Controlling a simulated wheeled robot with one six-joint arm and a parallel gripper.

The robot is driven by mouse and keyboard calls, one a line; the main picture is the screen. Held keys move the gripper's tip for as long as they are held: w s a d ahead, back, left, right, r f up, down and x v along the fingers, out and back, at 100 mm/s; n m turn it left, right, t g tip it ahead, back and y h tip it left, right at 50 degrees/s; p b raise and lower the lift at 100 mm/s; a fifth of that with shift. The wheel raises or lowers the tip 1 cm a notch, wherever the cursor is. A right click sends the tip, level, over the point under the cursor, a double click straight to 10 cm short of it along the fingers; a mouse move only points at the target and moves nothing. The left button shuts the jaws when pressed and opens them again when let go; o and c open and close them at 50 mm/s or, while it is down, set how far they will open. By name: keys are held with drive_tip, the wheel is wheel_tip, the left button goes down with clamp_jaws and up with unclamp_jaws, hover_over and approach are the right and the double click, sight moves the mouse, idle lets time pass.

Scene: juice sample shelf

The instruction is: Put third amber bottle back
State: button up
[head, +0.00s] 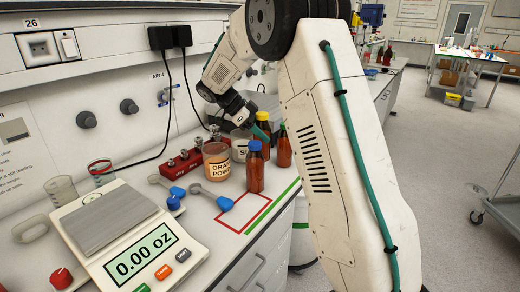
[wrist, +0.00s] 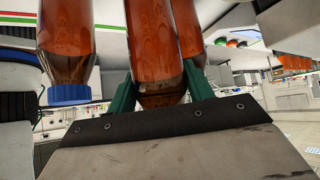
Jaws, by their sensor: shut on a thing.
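My gripper (wrist: 155,95) has green fingers and is shut on an amber bottle (wrist: 155,40), near its neck. In the head view this appears to be the orange-capped bottle (head: 262,117), partly hidden by a finger and the blue-capped bottle. The blue-capped amber bottle (head: 255,170) stands upright in front and also shows in the wrist view (wrist: 67,30). A green-capped amber bottle (head: 284,150) stands to the right, close to the held one. Part of another bottle (wrist: 187,25) shows behind the held one in the wrist view. Whether the held bottle touches the bench is unclear.
An orange powder jar (head: 216,162) and a white jar (head: 240,150) stand left of the bottles. A red outlined square (head: 245,212) lies on the bench, with blue-ended scoops (head: 212,198) beside it. The scale (head: 130,240) reads 0.00 oz, its pan empty.

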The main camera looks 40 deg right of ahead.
drive_tip(key=shift+f, duration=2.55)
drive_tip(key=o, duration=1.2)
drive_tip(key=shift+f, duration=0.1)
